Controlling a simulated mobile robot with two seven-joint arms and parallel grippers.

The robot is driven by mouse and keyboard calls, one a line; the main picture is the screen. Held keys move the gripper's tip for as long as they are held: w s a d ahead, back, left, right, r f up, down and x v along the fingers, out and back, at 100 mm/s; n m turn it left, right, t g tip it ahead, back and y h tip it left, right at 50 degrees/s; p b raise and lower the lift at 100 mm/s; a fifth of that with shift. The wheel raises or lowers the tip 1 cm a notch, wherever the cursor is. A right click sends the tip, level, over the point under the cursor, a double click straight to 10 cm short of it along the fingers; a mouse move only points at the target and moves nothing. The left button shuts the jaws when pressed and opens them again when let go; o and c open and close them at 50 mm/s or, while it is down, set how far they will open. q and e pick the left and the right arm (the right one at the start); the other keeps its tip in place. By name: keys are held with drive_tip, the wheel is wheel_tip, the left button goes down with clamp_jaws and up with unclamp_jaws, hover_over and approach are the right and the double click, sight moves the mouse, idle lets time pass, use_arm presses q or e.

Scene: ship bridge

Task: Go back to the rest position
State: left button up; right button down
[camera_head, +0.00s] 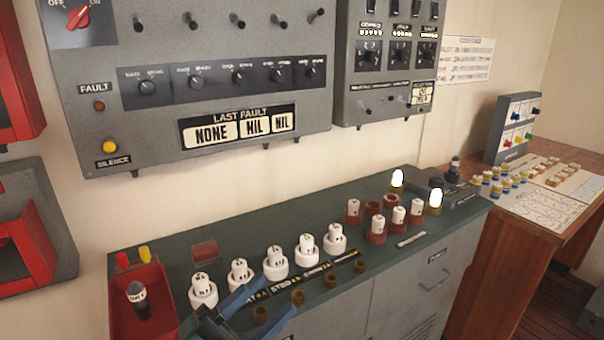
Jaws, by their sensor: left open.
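My left gripper (278,296) reaches in from the bottom edge over the front of the green-topped console (221,250). Its two blue fingers are spread apart with nothing seen between them. It hangs near the row of white knobs (275,263) and partly covers the black label strip and the front of the console. Whether its fingers touch the console top I cannot tell. My right gripper is not in view.
A red tray (140,312) with a dark-topped knob stands at the console's left end. Red-based white pegs (377,229) and two lit lamps stand at the right. A grey fault panel (200,90) hangs above. A wooden table (484,236) with small pieces stands at far right.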

use_arm(q)
drive_tip(key=s+a+f+n+t+y, duration=0.1)
drive_tip(key=a+f+n+y, duration=0.3)
drive_tip(key=f+n+y, duration=0.4)
drive_tip(key=s+a+f+n+t+y, duration=0.1)
drive_tip(key=a+f+n+y, duration=0.3)
drive_tip(key=f+n, duration=0.55)
drive_tip(key=s+a+f+n+g+y, duration=0.1)
drive_tip(key=s+f+n+g+y, duration=0.2)
drive_tip(key=s+f, duration=0.5)
wheel_tip(320, 180, down, 4)
drive_tip(key=shift+s+a+f+n+g+y, duration=0.15)
drive_tip(key=shift+n+g+y, duration=0.3)
drive_tip(key=shift+g, duration=0.65)
